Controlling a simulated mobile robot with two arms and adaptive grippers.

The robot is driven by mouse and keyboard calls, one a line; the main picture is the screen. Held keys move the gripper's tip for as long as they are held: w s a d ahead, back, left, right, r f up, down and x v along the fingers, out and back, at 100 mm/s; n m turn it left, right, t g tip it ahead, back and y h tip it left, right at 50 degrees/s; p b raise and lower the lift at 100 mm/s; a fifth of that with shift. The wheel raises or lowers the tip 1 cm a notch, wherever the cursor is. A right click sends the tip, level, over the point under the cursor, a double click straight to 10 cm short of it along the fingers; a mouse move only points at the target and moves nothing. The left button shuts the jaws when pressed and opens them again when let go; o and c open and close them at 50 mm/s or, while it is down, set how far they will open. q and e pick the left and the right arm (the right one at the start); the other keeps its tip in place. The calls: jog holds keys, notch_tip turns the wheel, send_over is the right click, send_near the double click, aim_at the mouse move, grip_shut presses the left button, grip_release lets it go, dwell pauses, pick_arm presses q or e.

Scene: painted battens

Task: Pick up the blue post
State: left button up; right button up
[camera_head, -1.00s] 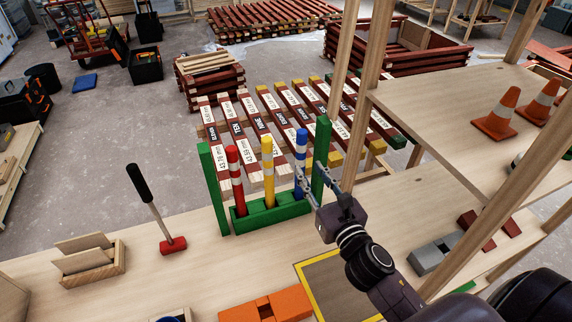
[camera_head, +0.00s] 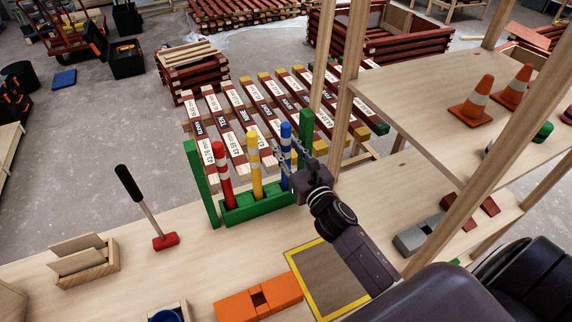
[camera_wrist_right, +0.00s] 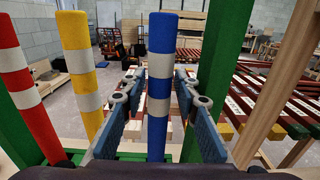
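The blue post (camera_head: 286,148), with white bands, stands upright in the right end of the green rack (camera_head: 243,209) on the workbench. It also shows in the right wrist view (camera_wrist_right: 160,85), between the two fingers. My right gripper (camera_head: 290,158) is open around the post. In the right wrist view, gaps show between the post and both fingers (camera_wrist_right: 160,105). The post's foot is hidden in the head view. A yellow post (camera_head: 254,165) and a red post (camera_head: 222,175) stand to its left in the same rack. My left gripper is not in view.
Green uprights flank the rack, the right one (camera_head: 306,130) close to my gripper. A wooden shelf frame (camera_head: 340,110) stands to the right.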

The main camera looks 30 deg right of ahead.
grip_shut()
jog(key=shift+r, duration=0.1)
